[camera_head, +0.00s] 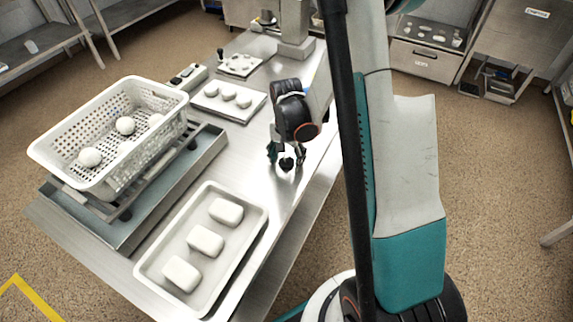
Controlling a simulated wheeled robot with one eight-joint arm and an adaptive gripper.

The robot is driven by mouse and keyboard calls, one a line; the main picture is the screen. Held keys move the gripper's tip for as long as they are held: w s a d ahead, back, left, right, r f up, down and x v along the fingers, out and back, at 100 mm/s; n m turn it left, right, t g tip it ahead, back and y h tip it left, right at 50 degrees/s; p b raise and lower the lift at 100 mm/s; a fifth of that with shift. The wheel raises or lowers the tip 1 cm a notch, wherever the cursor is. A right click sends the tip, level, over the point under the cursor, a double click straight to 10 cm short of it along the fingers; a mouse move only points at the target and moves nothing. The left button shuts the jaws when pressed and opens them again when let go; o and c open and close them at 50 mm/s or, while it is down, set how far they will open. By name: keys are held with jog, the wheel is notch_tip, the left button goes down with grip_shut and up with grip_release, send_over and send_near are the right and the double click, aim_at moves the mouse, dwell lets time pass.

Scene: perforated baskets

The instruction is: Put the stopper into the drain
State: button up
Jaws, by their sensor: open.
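My gripper (286,157) points down over the right edge of the steel table, its two dark fingers apart. A small dark knob with a pale base (286,163) shows between and just below the fingertips. It may be the stopper, but it is too small to be sure. I cannot tell whether the fingers touch it. I cannot make out the drain; the gripper and my arm cover part of that area.
A white perforated basket (62,153) with several pale round pieces stands on a metal stand at the left. A white tray (150,262) with three pale blocks lies in front. A smaller tray (214,108) with three pieces lies behind. Bare steel table (235,160) lies between them.

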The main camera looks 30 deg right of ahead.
jog(key=shift+r, duration=0.1)
jog(key=c, duration=1.2)
jog(key=shift+c, duration=0.2)
